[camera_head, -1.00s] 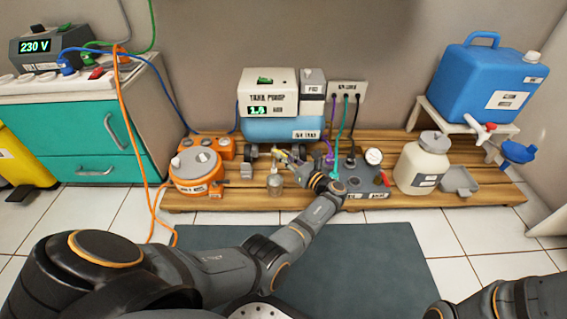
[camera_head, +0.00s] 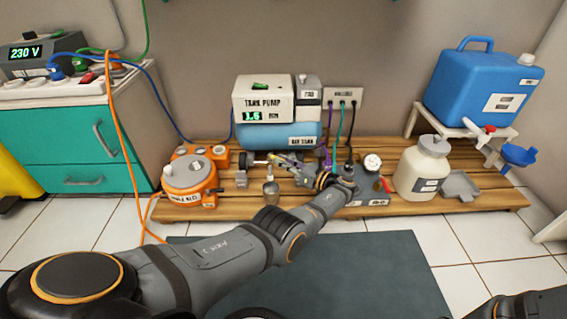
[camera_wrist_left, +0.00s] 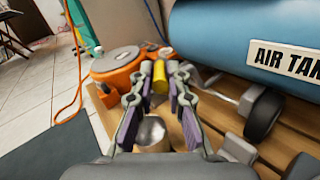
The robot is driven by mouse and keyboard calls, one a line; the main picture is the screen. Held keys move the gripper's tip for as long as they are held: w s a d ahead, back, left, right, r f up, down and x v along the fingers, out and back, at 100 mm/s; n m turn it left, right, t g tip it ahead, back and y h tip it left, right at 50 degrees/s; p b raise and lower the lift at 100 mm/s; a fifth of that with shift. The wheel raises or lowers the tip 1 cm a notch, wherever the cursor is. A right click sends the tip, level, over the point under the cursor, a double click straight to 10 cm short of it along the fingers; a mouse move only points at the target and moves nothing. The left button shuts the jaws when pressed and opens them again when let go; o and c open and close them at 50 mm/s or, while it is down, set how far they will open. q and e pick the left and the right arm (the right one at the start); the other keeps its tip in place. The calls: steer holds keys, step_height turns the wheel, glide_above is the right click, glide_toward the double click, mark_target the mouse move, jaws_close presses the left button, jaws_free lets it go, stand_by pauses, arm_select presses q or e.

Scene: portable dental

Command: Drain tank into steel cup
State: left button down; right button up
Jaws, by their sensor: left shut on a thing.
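The blue air tank (camera_head: 270,134) lies under the tank pump (camera_head: 263,98) at the back of the wooden platform. It also shows in the left wrist view (camera_wrist_left: 240,38). My left gripper (camera_head: 277,161) is in front of the tank, low over the platform. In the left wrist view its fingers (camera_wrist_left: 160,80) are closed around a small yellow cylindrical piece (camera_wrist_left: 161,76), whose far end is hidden. The steel cup (camera_head: 271,189) stands upright below the fingers, and its open mouth shows in the left wrist view (camera_wrist_left: 150,132). My right gripper is out of view.
An orange round device (camera_head: 189,181) stands left of the cup. A grey box with a gauge (camera_head: 370,187) stands to the right, near my left arm. A cream bottle (camera_head: 424,170) and a blue water container (camera_head: 485,88) are farther right. A dark mat (camera_head: 350,265) covers the floor.

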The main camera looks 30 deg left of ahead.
arm_select(q)
steer(key=c, duration=1.3)
jaws_free()
steer(key=shift+c, duration=0.2)
step_height(320, 180, up, 10)
